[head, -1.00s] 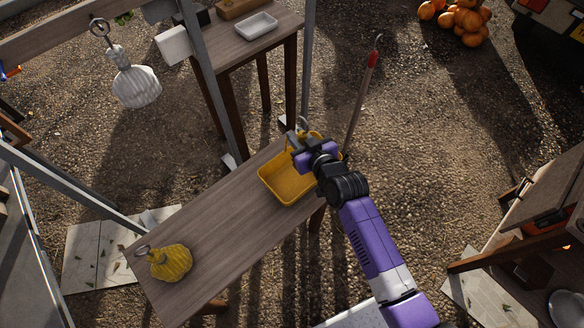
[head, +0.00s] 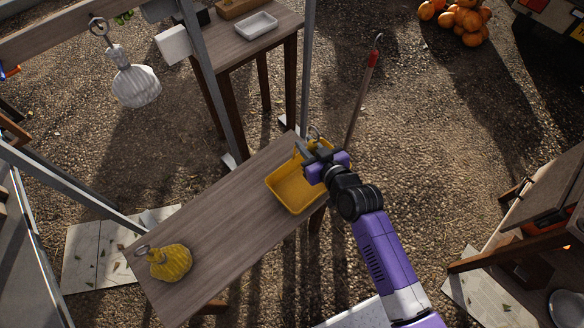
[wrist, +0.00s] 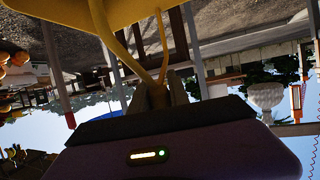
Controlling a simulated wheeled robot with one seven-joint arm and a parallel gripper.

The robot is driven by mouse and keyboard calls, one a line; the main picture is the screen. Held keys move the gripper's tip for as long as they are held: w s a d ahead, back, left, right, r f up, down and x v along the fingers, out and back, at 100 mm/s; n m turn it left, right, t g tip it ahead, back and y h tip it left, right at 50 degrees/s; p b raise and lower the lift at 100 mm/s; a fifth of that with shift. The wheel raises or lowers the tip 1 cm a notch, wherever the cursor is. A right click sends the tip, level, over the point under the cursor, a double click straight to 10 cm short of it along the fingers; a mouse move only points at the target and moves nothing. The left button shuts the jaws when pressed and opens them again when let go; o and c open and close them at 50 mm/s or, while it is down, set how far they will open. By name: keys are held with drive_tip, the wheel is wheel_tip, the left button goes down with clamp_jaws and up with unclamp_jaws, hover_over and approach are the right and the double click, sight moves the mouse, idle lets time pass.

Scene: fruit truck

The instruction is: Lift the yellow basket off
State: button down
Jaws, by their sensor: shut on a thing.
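The yellow basket (head: 282,197) is a shallow open tray at the far right end of the wooden table in the head view. Its right side is partly hidden by my gripper (head: 308,152) and arm. My gripper is shut on the basket's yellow handle. In the wrist view, the handle strands (wrist: 108,40) come together between the fingers (wrist: 160,95), with the basket's edge (wrist: 130,12) at the top of the picture. A metal ring (head: 313,132) shows beside my gripper. I cannot tell clearly whether the basket's base touches the table.
A yellow ribbed bag-like item (head: 170,262) with a ring lies on the wooden table (head: 215,225). Grey frame posts (head: 208,85) stand behind it. A red-handled hooked pole (head: 363,90) rises just beyond my gripper. A second table (head: 235,48) holds a white tray (head: 256,25).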

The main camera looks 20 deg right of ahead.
drive_tip(key=s+d+b, duration=0.1)
drive_tip(key=s+d, duration=0.1)
drive_tip(key=s, duration=0.4)
drive_tip(key=shift+s+d, duration=0.15)
drive_tip(key=shift+s, duration=0.25)
idle(0.3)
